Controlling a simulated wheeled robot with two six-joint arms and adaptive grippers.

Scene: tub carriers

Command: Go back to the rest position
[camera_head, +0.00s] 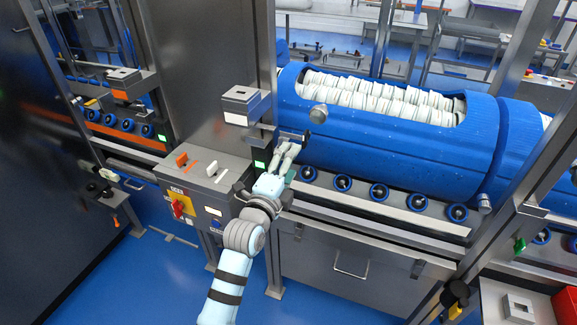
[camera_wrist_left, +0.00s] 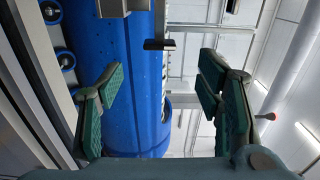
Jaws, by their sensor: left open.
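My left gripper (camera_head: 289,154) is at the near left end of the large blue tub carrier (camera_head: 375,158), beside a small dark bracket (camera_head: 294,136). In the left wrist view my left gripper (camera_wrist_left: 160,88) has its green-padded fingers wide apart, with nothing held between them. The blue tub (camera_wrist_left: 138,75) fills the view behind the left finger. A small dark bar (camera_wrist_left: 160,44) shows beyond the fingers, apart from them. My right gripper is in neither view.
The tub lies on a rail with blue rollers (camera_head: 378,192) and holds rows of white pieces (camera_head: 385,97). A control box (camera_head: 198,180) with a red-yellow switch (camera_head: 179,205) stands left of my arm. Steel posts (camera_head: 262,50) rise close by. Blue floor (camera_head: 110,270) is open at front left.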

